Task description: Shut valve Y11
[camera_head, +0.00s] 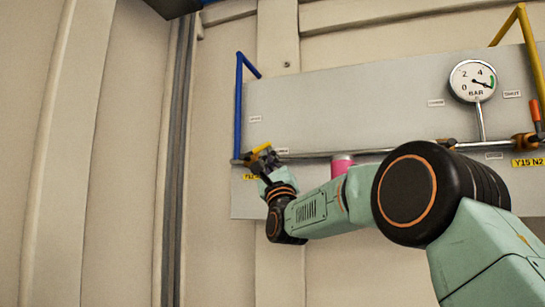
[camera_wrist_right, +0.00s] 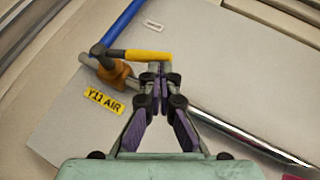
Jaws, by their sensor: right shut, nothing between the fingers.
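Valve Y11 has a yellow lever (camera_wrist_right: 148,55) and a brass-orange body (camera_wrist_right: 117,74), beside the yellow label "Y11 AIR" (camera_wrist_right: 104,101) in the right wrist view. In that view the lever lies at a slant to the silver pipe. The lever (camera_head: 262,147) also shows at the panel's left end in the head view, where my gripper partly hides the valve. My right gripper (camera_wrist_right: 158,70) is shut and empty, its fingertips at the lever's free end; I cannot tell if they touch. It also shows in the head view (camera_head: 264,161). My left gripper is not in view.
A grey panel (camera_head: 345,105) carries a horizontal silver pipe (camera_wrist_right: 245,142), a blue pipe (camera_head: 239,105) and a round gauge (camera_head: 473,81). Another valve with an orange lever (camera_head: 535,110) stands at right near the label "Y15 N2" (camera_head: 527,162). A pink-banded part (camera_head: 342,165) sits behind my arm.

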